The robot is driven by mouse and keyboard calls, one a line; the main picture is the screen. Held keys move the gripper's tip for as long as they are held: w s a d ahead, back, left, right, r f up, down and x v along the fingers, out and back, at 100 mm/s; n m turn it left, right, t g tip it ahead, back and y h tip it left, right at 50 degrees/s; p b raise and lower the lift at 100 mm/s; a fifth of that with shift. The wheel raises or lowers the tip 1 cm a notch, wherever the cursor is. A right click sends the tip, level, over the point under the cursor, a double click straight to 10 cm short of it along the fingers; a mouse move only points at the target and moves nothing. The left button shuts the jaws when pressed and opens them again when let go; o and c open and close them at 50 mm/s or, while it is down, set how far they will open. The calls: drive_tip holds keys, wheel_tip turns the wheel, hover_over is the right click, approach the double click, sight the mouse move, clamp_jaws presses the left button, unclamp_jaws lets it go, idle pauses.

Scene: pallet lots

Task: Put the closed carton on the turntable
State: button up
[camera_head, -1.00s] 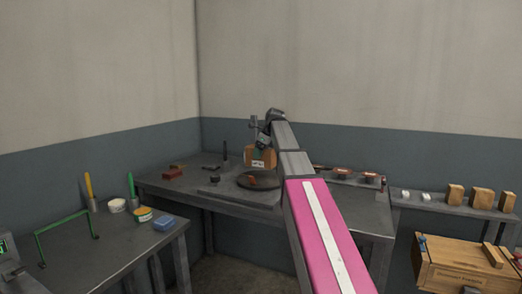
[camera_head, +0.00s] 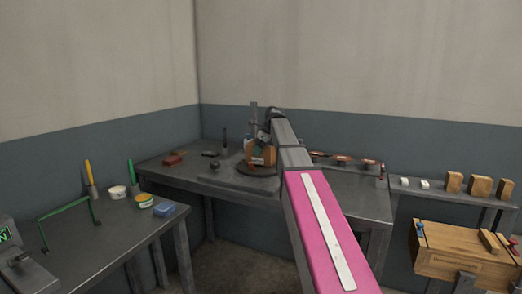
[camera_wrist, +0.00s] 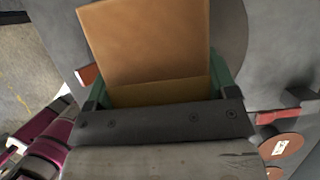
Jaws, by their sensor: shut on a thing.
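The closed carton (camera_head: 262,154) is a brown box with a pale label on its front, in the head view. It also fills the upper middle of the wrist view (camera_wrist: 145,45). My gripper (camera_head: 263,143) is shut on the carton, with green fingers at its two sides in the wrist view (camera_wrist: 158,88). The turntable (camera_head: 243,168) is a dark round disc on the back table, directly under the carton. Its grey edge shows to the right of the carton in the wrist view (camera_wrist: 229,30). I cannot tell whether the carton touches the disc.
A side table (camera_head: 90,240) holds cups, a blue block (camera_head: 172,209) and a green frame. A wooden crate (camera_head: 460,258) stands at the right.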

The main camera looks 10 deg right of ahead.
drive_tip(key=shift+f, duration=0.5)
drive_tip(key=o, duration=1.2)
drive_tip(key=shift+c, duration=0.2)
drive_tip(key=v, duration=1)
drive_tip(key=shift+d+r, duration=0.1)
drive_tip(key=shift+r, duration=0.3)
